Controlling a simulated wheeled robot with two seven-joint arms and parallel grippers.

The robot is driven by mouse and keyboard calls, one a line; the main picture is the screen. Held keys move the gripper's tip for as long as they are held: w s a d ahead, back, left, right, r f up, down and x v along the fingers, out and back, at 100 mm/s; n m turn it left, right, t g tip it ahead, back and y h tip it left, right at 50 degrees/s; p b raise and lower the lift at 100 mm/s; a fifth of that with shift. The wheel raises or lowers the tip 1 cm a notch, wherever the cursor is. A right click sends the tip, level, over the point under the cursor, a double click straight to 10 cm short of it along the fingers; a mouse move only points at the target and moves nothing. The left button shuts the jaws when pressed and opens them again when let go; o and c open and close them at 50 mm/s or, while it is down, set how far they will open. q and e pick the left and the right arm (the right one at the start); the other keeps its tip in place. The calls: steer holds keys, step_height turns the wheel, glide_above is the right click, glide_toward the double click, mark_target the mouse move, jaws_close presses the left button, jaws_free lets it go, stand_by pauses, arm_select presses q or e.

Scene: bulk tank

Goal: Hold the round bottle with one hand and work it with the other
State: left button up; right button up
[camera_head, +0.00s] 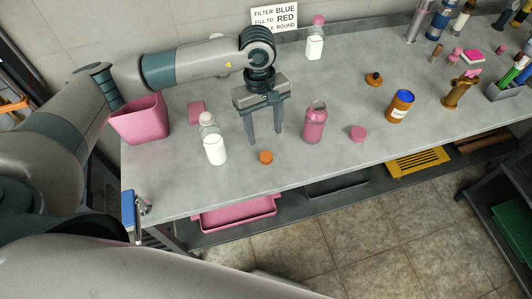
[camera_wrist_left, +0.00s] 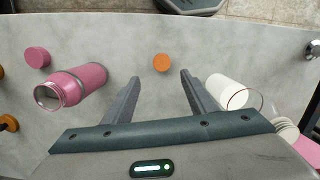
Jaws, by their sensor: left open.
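A round pink bottle (camera_head: 315,124) with a clear open neck stands upright on the grey bench; in the left wrist view it (camera_wrist_left: 80,84) is left of the fingers. A round white bottle (camera_head: 213,143) with a clear upper part stands on the other side; it also shows in the left wrist view (camera_wrist_left: 226,91). I cannot tell which is the task's bottle. My left gripper (camera_head: 265,137) is open and empty, pointing down between the two, touching neither. An orange cap (camera_head: 266,157) lies just in front of its fingers, and a pink cap (camera_head: 357,132) lies right of the pink bottle.
A pink bin (camera_head: 142,121) stands at the bench's left end. An amber jar (camera_head: 400,105) and a brass-coloured piece (camera_head: 459,90) stand to the right. A pink-capped bottle (camera_head: 316,40) is at the back near a sign (camera_head: 275,17). The bench's front edge is close.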

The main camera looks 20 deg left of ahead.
mark_target(266, 156)
arm_select(q)
step_height(266, 156, down, 2)
steer(key=shift+s+d+f+p, duration=0.15)
steer(key=shift+f+p, duration=0.05)
steer(key=shift+p, duration=0.2)
steer(key=shift+f, duration=0.65)
steer(key=shift+s+d+f+p, duration=0.1)
steer(key=shift+s+f+p, duration=0.2)
steer(key=shift+f+p, duration=0.4)
steer(key=shift+s+d+f+p, duration=0.1)
steer(key=shift+s+f+p, duration=0.05)
steer(key=shift+f+p, duration=0.45)
steer(key=shift+s+f+p, duration=0.15)
steer(key=shift+f+p, duration=0.25)
steer(key=shift+f, duration=0.25)
steer(key=shift+d+f, duration=0.1)
steer(key=shift+f, duration=0.5)
